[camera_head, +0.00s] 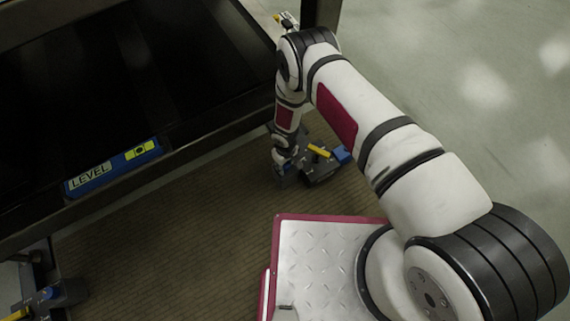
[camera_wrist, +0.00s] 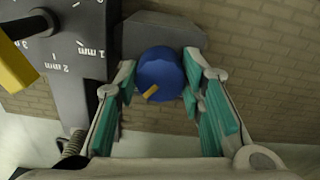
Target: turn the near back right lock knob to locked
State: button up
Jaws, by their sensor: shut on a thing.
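The lock knob (camera_wrist: 160,66) is blue and round, with a short yellow mark on its lower left edge in the wrist view. It sits on a dark grey block (camera_wrist: 160,35). My gripper (camera_wrist: 158,78) has its green-padded fingers on both sides of the knob and is shut on it. In the head view my gripper (camera_head: 284,168) is low beside the near back right corner unit. The knob itself cannot be made out there, behind my wrist.
A dial plate (camera_wrist: 85,60) with mm marks and a yellow-ended black handle (camera_wrist: 15,65) stand left of the knob. The yellow handle (camera_head: 318,151) also shows in the head view. A blue level (camera_head: 113,167) lies on the dark frame. Another corner unit (camera_head: 65,293) is at lower left.

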jog(key=n+b, duration=0.2)
jog(key=n, duration=0.2)
jog(key=n+b, duration=0.1)
jog(key=n, duration=0.3)
jog(key=shift+b, duration=0.35)
jog(key=n+b, duration=0.1)
jog(key=n, duration=0.3)
jog(key=shift+a+n, duration=0.1)
jog(key=shift+n, duration=0.2)
jog(key=shift+n+b, duration=0.65)
jog(key=shift+n, duration=1.05)
jog(key=shift+s, duration=0.1)
jog(key=o, duration=1.1)
jog(key=shift+o, duration=0.2)
